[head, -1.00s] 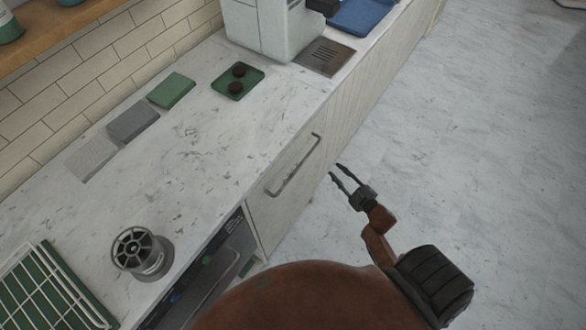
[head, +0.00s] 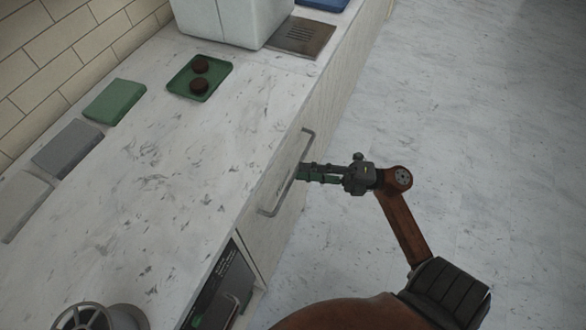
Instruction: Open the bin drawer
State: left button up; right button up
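The bin drawer (head: 262,178) is a pale wood-grain front under the marble counter, and it looks closed flush with the cabinet. Its grey bar handle (head: 282,191) runs along the front. My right gripper (head: 302,173) is at the middle of the handle, with its fingertips overlapping the bar in the head view. The fingers look close together, but whether they are closed around the bar is too small to tell. My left gripper is out of view.
The marble counter (head: 150,190) carries a green tray (head: 176,83) with two dark round pieces, folded cloths (head: 114,101), a white machine (head: 225,18) and a drip grate (head: 302,38). A dark appliance front (head: 222,285) is beside the drawer. The floor to the right is clear.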

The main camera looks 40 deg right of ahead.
aim_at(296, 169)
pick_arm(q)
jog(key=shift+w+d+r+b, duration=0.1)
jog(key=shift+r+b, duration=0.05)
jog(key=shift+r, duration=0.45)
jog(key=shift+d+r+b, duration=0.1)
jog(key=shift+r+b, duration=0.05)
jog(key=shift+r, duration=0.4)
pick_arm(e)
jog(key=shift+x, duration=1.7)
grip_shut()
